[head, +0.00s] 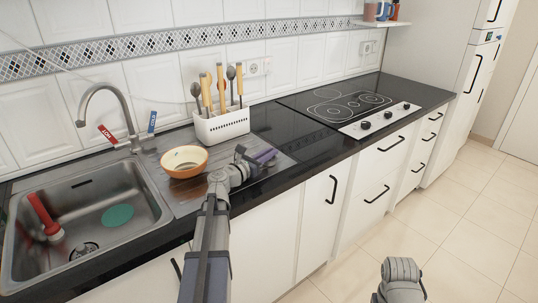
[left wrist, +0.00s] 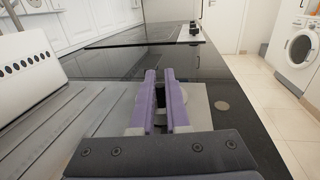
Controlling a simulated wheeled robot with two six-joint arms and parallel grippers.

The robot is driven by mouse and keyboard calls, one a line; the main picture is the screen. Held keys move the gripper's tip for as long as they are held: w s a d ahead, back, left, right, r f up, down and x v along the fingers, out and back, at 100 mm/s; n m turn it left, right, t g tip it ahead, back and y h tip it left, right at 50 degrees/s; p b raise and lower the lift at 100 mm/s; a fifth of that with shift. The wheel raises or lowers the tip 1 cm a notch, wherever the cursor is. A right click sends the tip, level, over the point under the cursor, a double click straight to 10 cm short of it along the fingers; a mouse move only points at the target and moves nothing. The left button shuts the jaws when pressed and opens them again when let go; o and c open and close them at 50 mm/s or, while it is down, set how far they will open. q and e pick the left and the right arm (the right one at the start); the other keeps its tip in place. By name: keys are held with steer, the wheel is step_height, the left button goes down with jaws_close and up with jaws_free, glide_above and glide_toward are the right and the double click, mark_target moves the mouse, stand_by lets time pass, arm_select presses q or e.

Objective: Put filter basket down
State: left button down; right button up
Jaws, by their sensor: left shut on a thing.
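My left gripper (head: 264,157) is low over the counter at the right end of the sink's drainboard. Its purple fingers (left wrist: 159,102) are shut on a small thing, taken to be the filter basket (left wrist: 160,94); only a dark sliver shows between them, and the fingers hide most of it. In the head view the fingers and arm hide it. I cannot tell whether it touches the surface below. Of my right arm, only a grey part shows at the bottom of the head view; its gripper is out of view.
An orange-rimmed bowl (head: 184,161) stands left of my left gripper. A white utensil holder (head: 222,126) stands behind. The sink (head: 150,205) at left holds a red object (head: 44,216) and a teal disc (head: 118,216). The cooktop (head: 343,102) lies right, with bare black counter (head: 285,125) before it.

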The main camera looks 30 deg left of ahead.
arm_select(q)
steer(key=c, duration=0.9)
jaws_free()
steer(key=shift+r+p, duration=0.15)
steer(key=shift+p, duration=0.15)
steer(key=s, duration=0.4)
steer(key=s+a, duration=0.1)
steer(key=s, duration=0.3)
steer(key=s+a, duration=0.1)
steer(key=s, duration=0.2)
steer(key=shift+s+a, duration=0.2)
steer(key=shift+s, duration=0.2)
